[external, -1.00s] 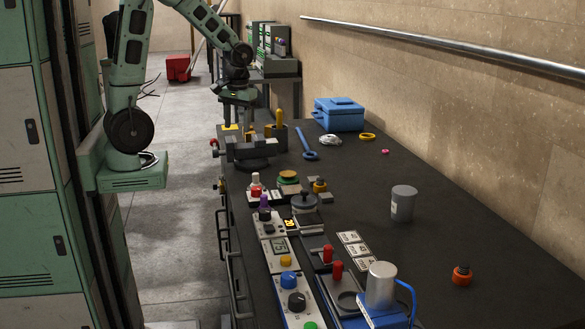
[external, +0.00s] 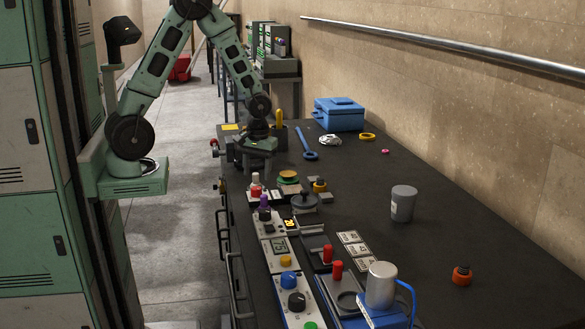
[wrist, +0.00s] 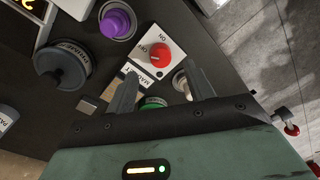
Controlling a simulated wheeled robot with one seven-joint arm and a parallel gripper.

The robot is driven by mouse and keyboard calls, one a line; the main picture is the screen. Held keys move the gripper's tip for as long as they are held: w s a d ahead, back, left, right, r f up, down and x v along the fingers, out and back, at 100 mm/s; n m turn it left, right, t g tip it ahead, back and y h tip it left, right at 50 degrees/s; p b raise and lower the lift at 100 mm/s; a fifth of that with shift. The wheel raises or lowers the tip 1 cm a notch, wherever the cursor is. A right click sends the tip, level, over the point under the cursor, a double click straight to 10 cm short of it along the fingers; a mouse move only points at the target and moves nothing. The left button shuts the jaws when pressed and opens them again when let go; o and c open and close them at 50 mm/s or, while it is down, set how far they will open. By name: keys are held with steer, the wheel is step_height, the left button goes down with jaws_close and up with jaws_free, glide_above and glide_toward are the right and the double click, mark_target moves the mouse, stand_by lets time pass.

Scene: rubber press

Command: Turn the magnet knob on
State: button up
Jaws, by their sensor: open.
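The red knob (wrist: 160,54) sits on a white plate with ON and OFF lettering, in the upper middle of the wrist view. In the external view the red knob (external: 256,191) is on the left edge of the bench. My gripper (wrist: 160,69) is open, its two grey fingers pointing toward the knob with a gap between them and nothing held. The fingertips show just below the knob, apart from it. In the external view my gripper (external: 256,166) hangs low over the bench, just beyond the knob. Its contact with nearby parts is unclear there.
A purple knob (wrist: 116,20) and a dark round PRIME knob (wrist: 62,66) stand close by. A white-rimmed part (wrist: 182,82) and a green button (wrist: 153,103) lie near the fingers. A grey canister (external: 403,204) stands farther right, with bare bench around it.

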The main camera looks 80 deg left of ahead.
mark_target(257, 188)
steer(key=shift+s+a+f, duration=0.1)
steer(key=shift+f, duration=2.65)
steer(key=c, duration=1)
